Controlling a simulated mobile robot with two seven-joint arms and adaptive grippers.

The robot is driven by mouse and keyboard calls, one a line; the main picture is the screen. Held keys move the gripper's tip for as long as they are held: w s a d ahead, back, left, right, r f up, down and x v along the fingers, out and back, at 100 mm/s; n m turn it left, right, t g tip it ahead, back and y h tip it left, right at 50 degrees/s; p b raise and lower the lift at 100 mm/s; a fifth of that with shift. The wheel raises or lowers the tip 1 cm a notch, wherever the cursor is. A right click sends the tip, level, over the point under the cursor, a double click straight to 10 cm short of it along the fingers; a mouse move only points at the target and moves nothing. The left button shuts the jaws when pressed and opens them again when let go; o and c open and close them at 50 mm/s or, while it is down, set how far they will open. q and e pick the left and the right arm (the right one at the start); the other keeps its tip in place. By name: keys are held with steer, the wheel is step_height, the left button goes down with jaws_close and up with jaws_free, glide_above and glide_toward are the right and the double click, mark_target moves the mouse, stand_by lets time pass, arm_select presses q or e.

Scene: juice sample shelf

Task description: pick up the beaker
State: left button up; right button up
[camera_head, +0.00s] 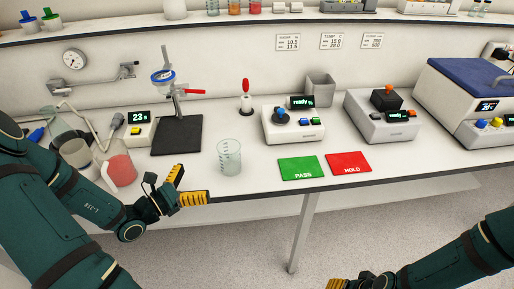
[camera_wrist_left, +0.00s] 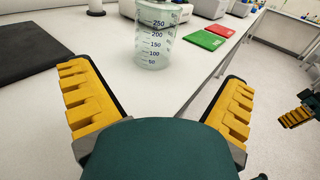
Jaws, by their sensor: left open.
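The clear glass beaker (camera_head: 229,158) stands upright on the white bench near its front edge. In the left wrist view the beaker (camera_wrist_left: 155,38) shows printed volume marks and sits ahead of the fingers, between their lines, with its top cut off by the frame. My left gripper (camera_head: 192,187) is open, with yellow ridged fingers, to the left of the beaker and apart from it. In the left wrist view its fingers (camera_wrist_left: 158,105) are spread wide with nothing between them. My right gripper (camera_head: 349,284) shows only in part at the bottom edge, off the bench.
A green PASS card (camera_head: 298,169) and a red HOLD card (camera_head: 348,163) lie right of the beaker. A stand on a black base (camera_head: 177,136) is behind left. A jug with red liquid (camera_head: 121,169) stands beside my left arm. Instruments (camera_head: 291,124) line the back.

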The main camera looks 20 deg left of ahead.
mark_target(221, 161)
arm_select(q)
steer(key=shift+w+a+r, duration=0.15)
steer(key=shift+w+a, duration=0.05)
steer(key=shift+w+d, duration=0.1)
steer(key=shift+w, duration=0.25)
steer(key=b+x, duration=0.1)
steer(key=x, duration=0.6)
steer(key=shift+w, duration=0.1)
steer(key=shift+b+x, duration=0.7)
steer(key=shift+x, duration=2)
steer(key=shift+c, duration=0.3)
steer(key=c, duration=1.1)
